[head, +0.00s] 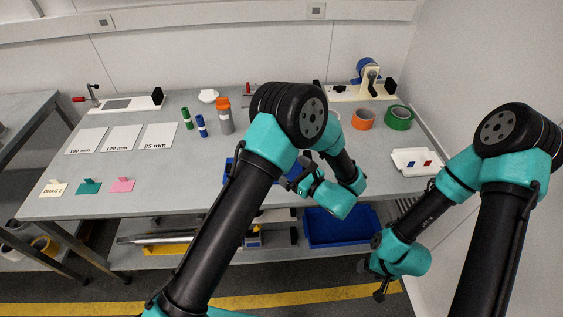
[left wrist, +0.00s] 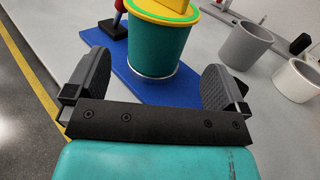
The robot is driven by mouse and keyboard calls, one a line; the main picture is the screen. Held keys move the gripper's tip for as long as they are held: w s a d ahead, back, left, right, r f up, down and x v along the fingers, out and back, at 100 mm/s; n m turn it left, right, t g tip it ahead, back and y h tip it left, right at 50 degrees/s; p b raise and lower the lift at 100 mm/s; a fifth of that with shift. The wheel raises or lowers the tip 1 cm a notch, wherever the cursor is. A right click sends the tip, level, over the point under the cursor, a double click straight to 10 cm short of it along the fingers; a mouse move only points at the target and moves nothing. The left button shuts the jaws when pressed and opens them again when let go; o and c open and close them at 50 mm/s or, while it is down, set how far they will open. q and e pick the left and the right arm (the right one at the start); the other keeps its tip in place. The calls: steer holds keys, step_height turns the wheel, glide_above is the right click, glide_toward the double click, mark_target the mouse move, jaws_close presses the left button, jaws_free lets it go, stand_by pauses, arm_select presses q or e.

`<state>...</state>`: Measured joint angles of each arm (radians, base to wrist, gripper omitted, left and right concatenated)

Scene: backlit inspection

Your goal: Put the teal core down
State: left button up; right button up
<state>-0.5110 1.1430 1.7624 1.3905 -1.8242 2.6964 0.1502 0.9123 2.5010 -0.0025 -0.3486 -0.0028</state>
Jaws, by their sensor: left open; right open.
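The teal core (left wrist: 152,45) stands upright on a blue board (left wrist: 150,86) in the left wrist view. A yellow piece with a green ring sits on its top, partly cut off by the frame. My left gripper (left wrist: 157,82) is open, with one finger on each side of the core's lower part and gaps visible at both sides. In the head view my left arm hides the core and most of the left gripper; part of the blue board (head: 229,167) shows beside the arm. My right gripper (head: 380,289) hangs open and empty in front of the bench at the lower right.
A grey cylinder (left wrist: 245,45) and a white cylinder (left wrist: 298,80) stand right of the board. Orange (head: 362,119) and green (head: 398,118) rolls and a white tray (head: 408,168) are at the bench's right. Labelled white sheets (head: 121,139) lie left.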

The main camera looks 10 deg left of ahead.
arm_select(q)
steer(key=v, duration=0.8)
steer(key=shift+s+d, duration=0.15)
steer(key=shift+s, duration=0.05)
